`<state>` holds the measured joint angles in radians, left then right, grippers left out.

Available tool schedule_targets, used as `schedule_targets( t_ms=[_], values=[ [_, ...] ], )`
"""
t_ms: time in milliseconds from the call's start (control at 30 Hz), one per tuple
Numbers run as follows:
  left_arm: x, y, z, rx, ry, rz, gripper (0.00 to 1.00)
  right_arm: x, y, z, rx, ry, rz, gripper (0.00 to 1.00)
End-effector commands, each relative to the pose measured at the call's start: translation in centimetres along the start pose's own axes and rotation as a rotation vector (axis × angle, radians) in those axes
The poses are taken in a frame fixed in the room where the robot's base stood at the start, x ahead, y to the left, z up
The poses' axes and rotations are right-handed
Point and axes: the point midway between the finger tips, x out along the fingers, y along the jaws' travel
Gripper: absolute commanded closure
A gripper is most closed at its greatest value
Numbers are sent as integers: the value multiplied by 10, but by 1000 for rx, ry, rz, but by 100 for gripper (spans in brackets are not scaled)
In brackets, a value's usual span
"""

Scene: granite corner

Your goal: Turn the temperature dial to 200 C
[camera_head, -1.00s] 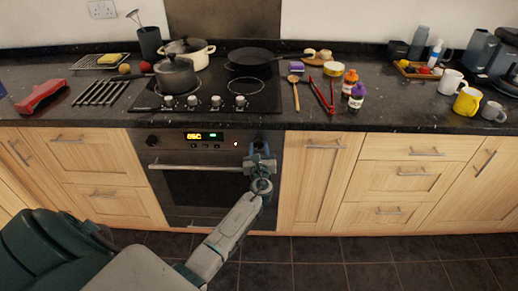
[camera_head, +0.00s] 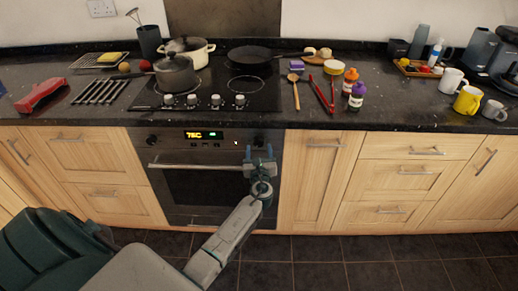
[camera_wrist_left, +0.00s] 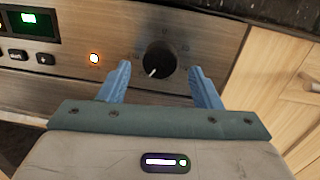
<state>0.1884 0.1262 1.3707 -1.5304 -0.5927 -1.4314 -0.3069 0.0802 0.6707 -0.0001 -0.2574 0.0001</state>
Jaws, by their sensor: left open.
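The temperature dial (camera_wrist_left: 159,60) is a round black knob with a white pointer line, at the right end of the oven's control panel. In the wrist view its pointer aims to the lower left. In the head view the dial (camera_head: 258,141) shows just above my left gripper (camera_head: 262,153). My left gripper (camera_wrist_left: 160,68) is open, one blue finger on each side of the dial, with a gap on both sides. The oven display (camera_head: 204,135) is lit and seems to read about 75C; the digits are blurred. My right gripper is out of view.
A second knob (camera_head: 151,140) sits at the panel's left end. The oven handle (camera_head: 200,167) runs across below the panel. The hob's small knobs (camera_head: 215,100) are above, on the counter.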

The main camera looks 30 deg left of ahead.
Motion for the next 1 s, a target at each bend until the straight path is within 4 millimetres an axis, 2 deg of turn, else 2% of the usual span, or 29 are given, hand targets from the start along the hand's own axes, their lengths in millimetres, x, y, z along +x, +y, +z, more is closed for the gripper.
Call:
schedule_targets(
  t_ms=[200,433,600,1000],
  values=[
    [-47,0,-3,-3,4,-1,42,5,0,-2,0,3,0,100],
    [-82,0,-2,-1,2,-1,42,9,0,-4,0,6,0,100],
    [-91,0,-1,-1,1,0,42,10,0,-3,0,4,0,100],
    [-91,0,0,0,1,0,42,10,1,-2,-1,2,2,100]
  ],
)
